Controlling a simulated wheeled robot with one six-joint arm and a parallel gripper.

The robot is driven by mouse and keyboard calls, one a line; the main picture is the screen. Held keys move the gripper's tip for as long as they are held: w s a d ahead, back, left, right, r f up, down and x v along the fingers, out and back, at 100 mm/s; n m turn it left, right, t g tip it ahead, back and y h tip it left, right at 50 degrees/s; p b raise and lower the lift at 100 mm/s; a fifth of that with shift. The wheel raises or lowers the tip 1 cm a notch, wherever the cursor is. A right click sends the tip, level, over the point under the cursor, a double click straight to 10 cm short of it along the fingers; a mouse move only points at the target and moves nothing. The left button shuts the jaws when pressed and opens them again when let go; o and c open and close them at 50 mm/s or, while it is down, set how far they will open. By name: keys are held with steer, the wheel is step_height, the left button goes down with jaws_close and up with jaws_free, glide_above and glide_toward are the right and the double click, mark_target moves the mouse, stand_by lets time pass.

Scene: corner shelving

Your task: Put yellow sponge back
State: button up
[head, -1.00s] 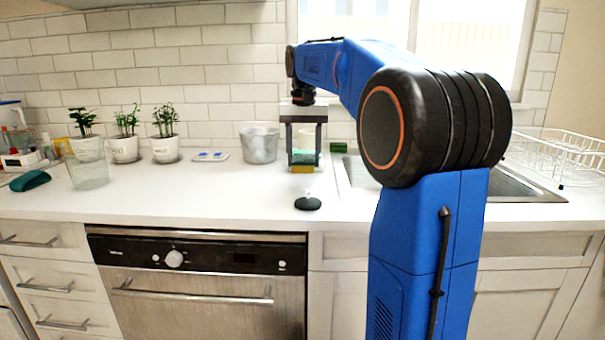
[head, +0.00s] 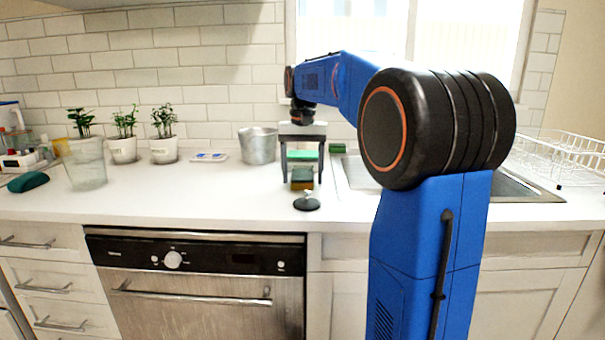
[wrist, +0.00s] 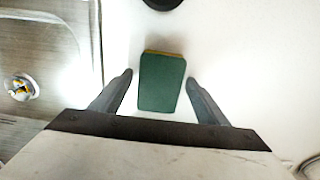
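The sponge (head: 302,179) shows below my gripper (head: 303,182) in the head view, dark green above with a yellowish lower part. In the wrist view the sponge (wrist: 161,84) has its dark green face toward the camera and a thin yellow edge at the top. It lies between the two fingers of my gripper (wrist: 159,80), with a gap on each side. My gripper is open and points down. A brighter green item (head: 304,154) shows between the fingers in the head view, farther back; I cannot tell what it is.
A black round stopper (head: 306,203) lies just in front of the sponge. The sink (head: 510,188) is to the right, with a small green block (head: 338,148) by its back left corner. A metal pot (head: 258,146) stands to the left.

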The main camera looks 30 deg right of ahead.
mark_target(303, 175)
step_height(303, 175, up, 12)
stand_by(0.8)
steer(key=shift+r, duration=0.1)
stand_by(0.3)
